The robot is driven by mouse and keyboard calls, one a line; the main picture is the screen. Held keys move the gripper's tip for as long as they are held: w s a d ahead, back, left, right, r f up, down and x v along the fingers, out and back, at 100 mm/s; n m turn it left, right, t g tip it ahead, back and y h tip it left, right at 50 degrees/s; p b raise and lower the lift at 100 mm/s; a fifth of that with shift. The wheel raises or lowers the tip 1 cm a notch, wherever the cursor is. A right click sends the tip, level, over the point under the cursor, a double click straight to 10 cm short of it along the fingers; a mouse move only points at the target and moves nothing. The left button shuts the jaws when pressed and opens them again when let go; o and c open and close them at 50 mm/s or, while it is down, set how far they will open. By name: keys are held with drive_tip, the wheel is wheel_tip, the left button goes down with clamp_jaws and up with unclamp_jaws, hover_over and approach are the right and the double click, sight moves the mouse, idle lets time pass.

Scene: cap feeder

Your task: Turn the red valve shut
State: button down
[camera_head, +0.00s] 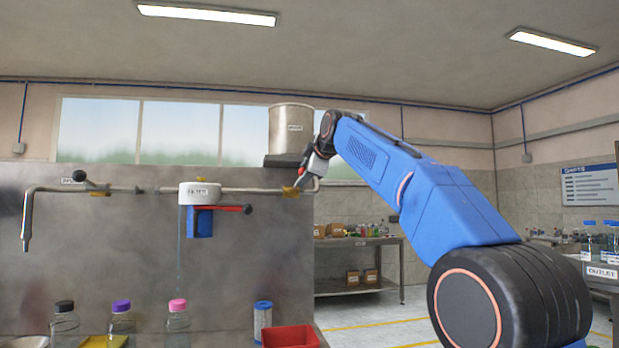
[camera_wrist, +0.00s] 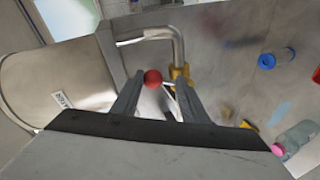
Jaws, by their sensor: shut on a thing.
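The red ball knob (camera_wrist: 153,78) of the valve sits between my two fingers in the wrist view. My gripper (camera_wrist: 154,92) is shut on it. A yellow fitting (camera_wrist: 181,76) on the bent metal pipe (camera_wrist: 178,45) is just beyond the knob. In the head view my gripper (camera_head: 306,174) is at the pipe's right end, below the metal tank (camera_head: 291,130) and beside the yellow fitting (camera_head: 291,191). The knob is mostly hidden there by my gripper, and the valve's exact angle cannot be told.
Another lever with a red end (camera_head: 234,209) sticks out under a white round housing (camera_head: 200,194). A black-knobbed lever (camera_head: 80,176) is on the left pipe. Capped bottles (camera_head: 178,322), a blue-capped cylinder (camera_head: 262,320) and a red bin (camera_head: 290,337) stand below. A shelf (camera_head: 358,242) is behind.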

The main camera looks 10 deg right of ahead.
drive_tip(key=shift+w+a+n+g+h, duration=0.15)
drive_tip(key=shift+a+n+h, duration=0.55)
drive_tip(key=shift+a+n, duration=0.25)
drive_tip(key=shift+w+a+n+g+h, duration=0.1)
drive_tip(key=shift+a+n+g+h, duration=0.05)
drive_tip(key=shift+a+n+h, duration=0.75)
drive_tip(key=shift+d, duration=0.1)
drive_tip(key=c, duration=0.9)
unclamp_jaws()
drive_tip(key=shift+c, duration=0.2)
drive_tip(key=shift+r, duration=0.1)
drive_tip(key=shift+s+r, duration=0.1)
drive_tip(key=v, duration=1.7)
drive_tip(key=shift+s+d, duration=0.2)
drive_tip(key=shift+d, duration=0.05)
